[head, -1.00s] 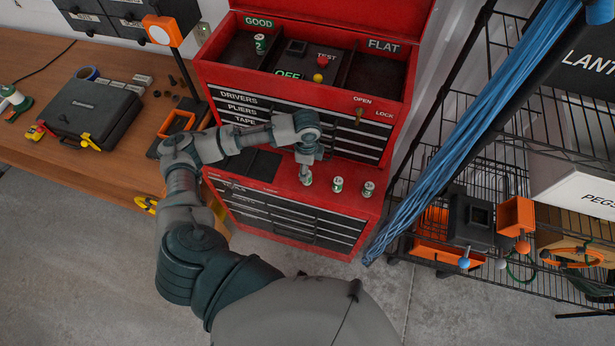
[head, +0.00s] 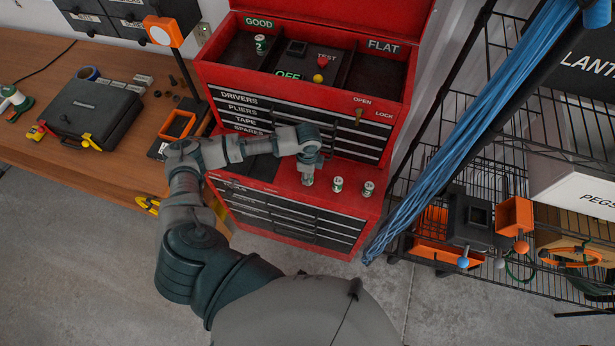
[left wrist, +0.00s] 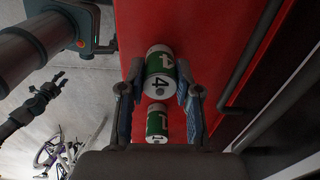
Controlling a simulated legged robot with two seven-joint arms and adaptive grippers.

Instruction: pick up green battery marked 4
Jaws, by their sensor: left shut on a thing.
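The green and white battery marked 4 (left wrist: 161,72) stands between the fingers of my left gripper (left wrist: 160,90) in the left wrist view. The fingers are shut on it. In the head view my left gripper (head: 308,168) is over the leftmost battery of a row on the red chest's ledge (head: 278,181). Only the lower part of that battery (head: 307,180) shows there. I cannot tell any gap between it and the ledge. A dark limb (left wrist: 45,95) at the left wrist view's left edge may be my right gripper; its jaw is unclear.
Two similar batteries, the middle one (head: 337,184) and the right one (head: 368,189), stand beside the held one. Another battery (head: 261,44) stands in the GOOD compartment above. A wire rack (head: 500,140) with blue cables stands on the right.

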